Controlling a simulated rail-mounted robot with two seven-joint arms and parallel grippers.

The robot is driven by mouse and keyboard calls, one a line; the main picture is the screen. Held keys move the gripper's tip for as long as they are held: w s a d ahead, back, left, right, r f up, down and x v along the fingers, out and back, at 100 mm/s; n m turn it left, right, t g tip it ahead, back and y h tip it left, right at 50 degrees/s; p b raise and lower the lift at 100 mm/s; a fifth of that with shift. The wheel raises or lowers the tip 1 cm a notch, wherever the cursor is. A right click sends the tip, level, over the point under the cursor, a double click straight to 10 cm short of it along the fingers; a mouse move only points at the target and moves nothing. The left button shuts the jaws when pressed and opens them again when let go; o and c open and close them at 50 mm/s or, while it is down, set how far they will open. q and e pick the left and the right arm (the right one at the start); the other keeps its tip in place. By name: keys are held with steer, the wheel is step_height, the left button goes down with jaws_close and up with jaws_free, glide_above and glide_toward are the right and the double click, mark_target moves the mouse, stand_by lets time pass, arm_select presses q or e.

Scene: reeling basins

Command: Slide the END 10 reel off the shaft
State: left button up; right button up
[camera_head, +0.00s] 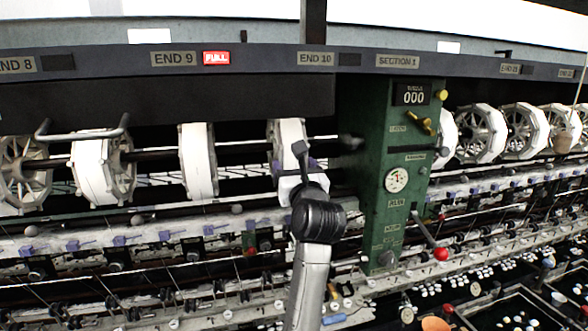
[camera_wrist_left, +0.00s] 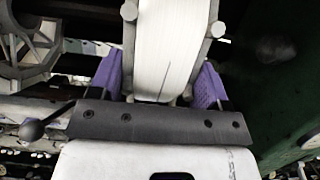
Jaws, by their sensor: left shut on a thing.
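The END 10 reel (camera_head: 290,132), a pale wheel with white thread wound on it, sits below the END 10 label (camera_head: 315,58), just left of the green column. A thin shaft (camera_head: 240,144) runs level along the row of reels. My left gripper (camera_head: 294,167) is at the reel's lower part, shut on it with one purple pad on each side. In the left wrist view the white-wound reel (camera_wrist_left: 172,45) stands between the purple pads of the gripper (camera_wrist_left: 158,82). My arm hides the area below the reel. My right gripper is in neither view.
A green column (camera_head: 375,185) with a gauge and a red-knobbed lever (camera_head: 440,253) stands close to the right. Another white reel (camera_head: 197,160) hangs to the left. A red FULL sign (camera_head: 216,58) is beside END 9. Thread guides and rails run below.

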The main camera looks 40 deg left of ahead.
arm_select(q)
steer(key=shift+r+p, duration=0.3)
steer(key=shift+r, duration=0.2)
steer(key=shift+c, duration=0.2)
stand_by(0.3)
stand_by(0.3)
steer(key=w+d, duration=0.7)
steer(key=w, duration=0.3)
steer(key=shift+w, duration=0.4)
steer(key=shift+d, duration=0.15)
steer(key=f+b+v, duration=0.2)
steer(key=b+v, duration=0.4)
steer(key=v, duration=1)
steer(key=a+f+b+v, duration=0.1)
steer(key=f+b+v, duration=0.2)
steer(key=b+v, duration=0.4)
steer(key=v, duration=0.8)
steer(key=shift+d+f, duration=0.3)
steer(key=shift+d, duration=0.05)
